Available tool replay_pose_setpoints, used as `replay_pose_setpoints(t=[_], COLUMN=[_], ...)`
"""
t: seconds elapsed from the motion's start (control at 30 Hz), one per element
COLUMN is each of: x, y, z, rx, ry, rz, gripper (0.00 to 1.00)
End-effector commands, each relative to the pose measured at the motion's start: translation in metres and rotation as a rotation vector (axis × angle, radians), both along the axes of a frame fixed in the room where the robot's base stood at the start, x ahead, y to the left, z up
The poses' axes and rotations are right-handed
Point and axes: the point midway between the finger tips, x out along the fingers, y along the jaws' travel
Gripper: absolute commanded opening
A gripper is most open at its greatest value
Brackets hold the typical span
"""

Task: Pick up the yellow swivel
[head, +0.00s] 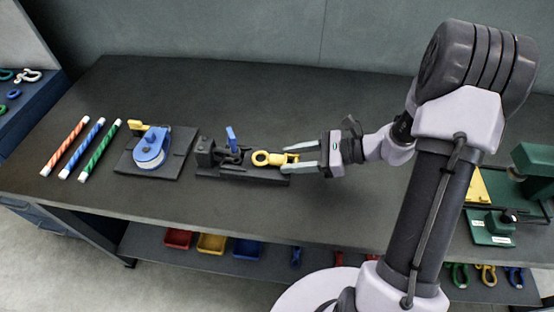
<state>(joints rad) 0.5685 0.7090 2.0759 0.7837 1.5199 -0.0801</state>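The yellow swivel (267,158) lies on a dark fixture base (240,176) near the middle of the bench, with its round eye toward the left. My gripper (288,158) reaches in from the right, with its pale fingers apart. The fingertips are around the right end of the swivel, one on the far side and one on the near side. I cannot tell whether either finger touches it. The swivel seems to rest on or just above the base.
A dark clamp with a blue lever (231,138) stands just left of the swivel. Further left are a blue reel device (151,150) and striped rods (92,148). Green equipment (533,165) stands at the right. The bench (220,92) is clear behind the fixtures.

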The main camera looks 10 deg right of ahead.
Motion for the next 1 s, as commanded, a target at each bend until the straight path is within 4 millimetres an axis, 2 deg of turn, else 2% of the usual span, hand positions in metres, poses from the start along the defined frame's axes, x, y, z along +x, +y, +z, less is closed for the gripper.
replay_pose_setpoints(t=[0.03, 0.2, 0.6, 0.73, 0.9, 1.0], x=[0.0, 0.0, 0.0, 0.0, 0.0, -0.017], y=[0.0, 0.0, 0.0, 0.0, 0.0, 0.0], z=[0.0, 0.0, 0.002, 0.013, 0.039, 0.039], rx=[0.0, 0.0, 0.0, 0.0, 0.0, 0.001], ry=[0.0, 0.0, 0.0, -0.001, -0.001, 0.003], rz=[0.0, 0.0, 0.0, 0.0, -0.001, -0.002], gripper=[0.32, 0.0, 0.0, 0.0, 0.0, 0.0])
